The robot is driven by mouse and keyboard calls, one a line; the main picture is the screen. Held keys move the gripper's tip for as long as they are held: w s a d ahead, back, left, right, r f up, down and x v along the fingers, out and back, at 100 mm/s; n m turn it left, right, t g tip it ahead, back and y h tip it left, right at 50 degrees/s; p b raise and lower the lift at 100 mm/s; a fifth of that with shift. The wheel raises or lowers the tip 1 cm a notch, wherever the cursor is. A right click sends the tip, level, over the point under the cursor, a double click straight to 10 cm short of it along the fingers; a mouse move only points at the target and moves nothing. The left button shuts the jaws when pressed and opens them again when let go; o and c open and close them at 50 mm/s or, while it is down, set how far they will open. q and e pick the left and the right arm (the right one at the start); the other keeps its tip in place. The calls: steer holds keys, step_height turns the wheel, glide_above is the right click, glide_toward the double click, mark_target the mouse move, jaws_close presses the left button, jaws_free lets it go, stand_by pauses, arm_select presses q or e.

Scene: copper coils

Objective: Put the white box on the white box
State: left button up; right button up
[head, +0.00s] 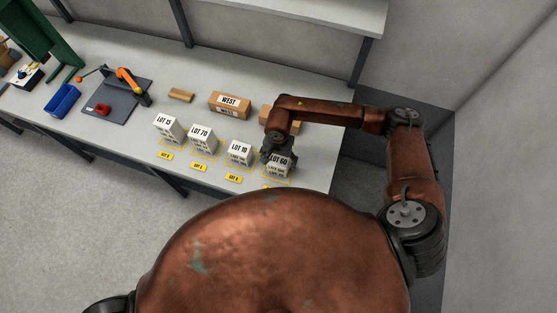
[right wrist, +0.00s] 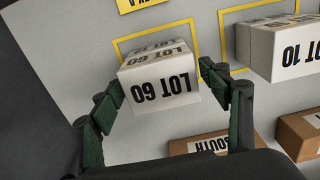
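Several white boxes stand in a row on the grey table: LOT 15 (head: 168,128), LOT 70 (head: 203,138), LOT 10 (head: 239,153) and LOT 60 (head: 281,169). My right gripper (head: 270,154) is at the LOT 60 box, partly covering it. In the right wrist view the LOT 60 box (right wrist: 160,82) lies between the open fingers (right wrist: 165,85) of that gripper, one on each side. The LOT 10 box (right wrist: 290,48) stands to its right there. My left gripper is not in view.
Yellow outlines (right wrist: 128,45) and yellow labels (head: 234,178) mark the spots of the boxes. Brown boxes, one marked WEST (head: 229,104) and one marked SOUTH (right wrist: 208,144), lie behind the row. A blue bin (head: 62,100) and a dark board (head: 108,112) are at the left.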

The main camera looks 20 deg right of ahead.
mark_target(279, 160)
steer(key=shift+o, duration=0.3)
steer(key=shift+r, duration=0.1)
steer(key=shift+r+p, duration=0.2)
steer(key=shift+p, duration=0.1)
step_height(279, 160, up, 12)
steer(key=b, duration=0.2)
steer(key=shift+b, duration=0.4)
